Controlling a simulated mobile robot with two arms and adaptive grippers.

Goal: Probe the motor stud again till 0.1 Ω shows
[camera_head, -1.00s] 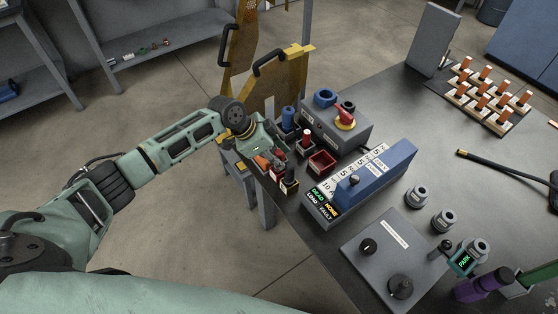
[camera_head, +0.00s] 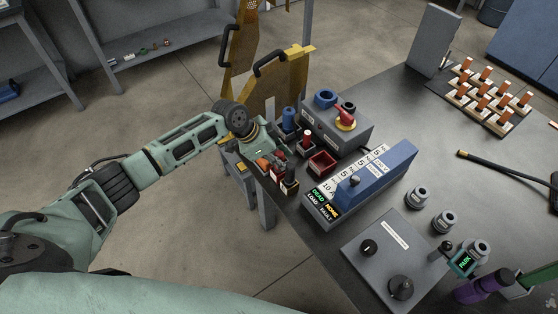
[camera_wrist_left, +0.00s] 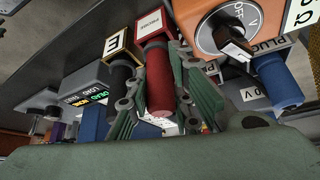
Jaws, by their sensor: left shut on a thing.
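A dial marked OFF and V (camera_wrist_left: 235,30) sits to the right, with an orange face. No ohm reading is legible. I cannot tell which part is the motor stud. My right gripper is not in view.
A grey box with a red knob (camera_head: 345,117) stands behind the holders.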

